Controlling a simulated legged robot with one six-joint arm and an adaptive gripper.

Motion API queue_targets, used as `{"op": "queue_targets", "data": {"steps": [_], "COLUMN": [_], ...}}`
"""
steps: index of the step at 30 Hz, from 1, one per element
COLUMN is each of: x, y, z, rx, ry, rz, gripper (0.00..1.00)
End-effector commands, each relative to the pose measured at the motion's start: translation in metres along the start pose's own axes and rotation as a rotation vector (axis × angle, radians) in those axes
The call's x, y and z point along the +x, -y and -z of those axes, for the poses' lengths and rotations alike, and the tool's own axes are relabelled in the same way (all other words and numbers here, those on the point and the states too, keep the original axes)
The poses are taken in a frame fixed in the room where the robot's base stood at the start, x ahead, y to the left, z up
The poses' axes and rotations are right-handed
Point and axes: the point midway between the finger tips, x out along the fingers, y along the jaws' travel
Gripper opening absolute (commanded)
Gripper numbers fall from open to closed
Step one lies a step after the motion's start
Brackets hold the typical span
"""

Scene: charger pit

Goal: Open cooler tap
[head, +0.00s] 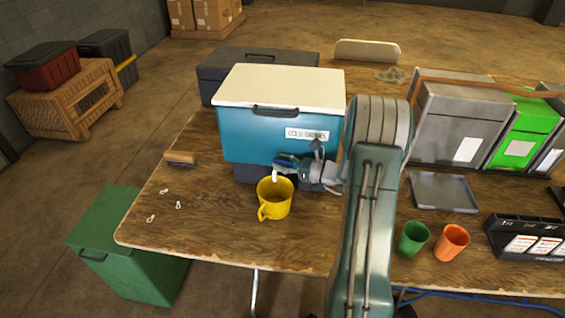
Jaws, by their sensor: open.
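The teal cooler (255,135) with a cream lid and a "COLD DRINKS" label stands on the wooden table, raised on a dark base. Its pale tap spout (275,176) shows low on the front face. My gripper (287,165) is open at the tap, coming in from the right, and hides most of the tap. I cannot tell whether the fingers touch its lever. A yellow mug (275,198) stands upright in front of the cooler, below the spout. Whether any liquid flows is too small to tell.
Green (412,239) and orange (451,243) cups stand right of my arm, near a grey tray (443,192) and a black card rack (528,239). A brush (181,158) and small clips lie on the left. The table's front left is mostly clear.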

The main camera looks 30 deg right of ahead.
Motion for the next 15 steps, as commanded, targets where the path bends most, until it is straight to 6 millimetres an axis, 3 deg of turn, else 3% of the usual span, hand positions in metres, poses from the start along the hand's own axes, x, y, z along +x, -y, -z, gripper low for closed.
{"op": "queue_targets", "data": {"steps": [4, 6, 8, 15], "x": [-0.0002, -0.0002, -0.0002, 0.0], "y": [0.0001, 0.0001, 0.0001, 0.0005], "z": [-0.0002, -0.0003, -0.0002, -0.0002], "rx": [-0.001, -0.001, -0.001, -0.001], "ry": [0.0, 0.0, 0.0, 0.0], "rz": [0.0, 0.0, 0.0, 0.002], "gripper": [0.54, 0.23, 0.0, 0.0]}}
